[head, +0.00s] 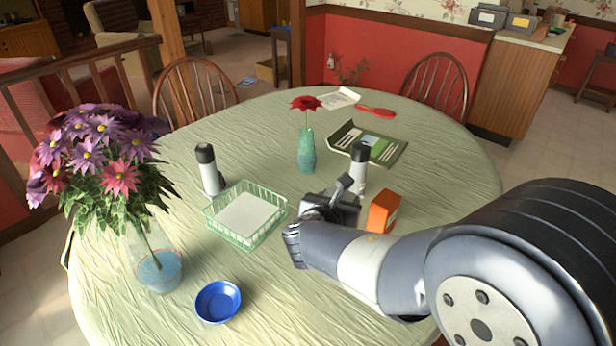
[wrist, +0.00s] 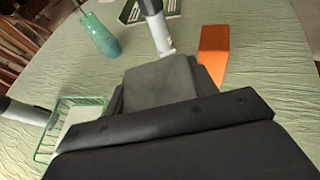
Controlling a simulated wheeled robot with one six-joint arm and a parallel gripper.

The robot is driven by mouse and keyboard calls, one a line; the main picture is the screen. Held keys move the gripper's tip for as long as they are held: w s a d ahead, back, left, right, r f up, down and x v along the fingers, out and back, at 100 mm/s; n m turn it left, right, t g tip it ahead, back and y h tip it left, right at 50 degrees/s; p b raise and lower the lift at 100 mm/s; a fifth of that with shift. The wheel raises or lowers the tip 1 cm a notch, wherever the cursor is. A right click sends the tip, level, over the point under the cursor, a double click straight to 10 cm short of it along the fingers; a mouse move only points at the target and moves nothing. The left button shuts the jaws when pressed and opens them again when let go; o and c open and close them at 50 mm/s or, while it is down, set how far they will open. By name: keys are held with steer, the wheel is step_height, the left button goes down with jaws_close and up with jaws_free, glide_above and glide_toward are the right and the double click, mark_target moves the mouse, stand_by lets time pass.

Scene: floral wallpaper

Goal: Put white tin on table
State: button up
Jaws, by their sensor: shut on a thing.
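The white tin (head: 359,172), a slim white cylinder with a dark top, stands upright at my gripper (head: 349,190), right of the table's middle. My gripper is shut on it, low on its body. In the wrist view the tin (wrist: 157,32) rises beyond the dark gripper (wrist: 166,62), which hides its lower end. I cannot tell whether its base touches the table (head: 310,300). A similar white cylinder with a dark cap (head: 210,172) stands on the left, behind the green basket.
An orange box (head: 383,212) is close on the gripper's right. A green wire basket (head: 231,238) is to its left. A blue bowl (head: 218,302) and a flower vase (head: 157,270) are front left.

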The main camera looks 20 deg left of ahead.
steer(key=shift+s+a+f, duration=0.2)
steer(key=shift+a+f, duration=0.2)
steer(key=shift+s+f+b, duration=0.1)
steer(key=shift+f+b, duration=0.2)
step_height(320, 180, down, 9)
steer(key=shift+a+f+b, duration=0.1)
steer(key=shift+f+b, duration=0.05)
steer(key=shift+b, duration=1)
steer(key=shift+f, duration=0.1)
steer(key=shift+f+b, duration=0.15)
steer(key=shift+b, duration=0.15)
steer(key=o, duration=1.1)
steer(key=shift+r, duration=0.2)
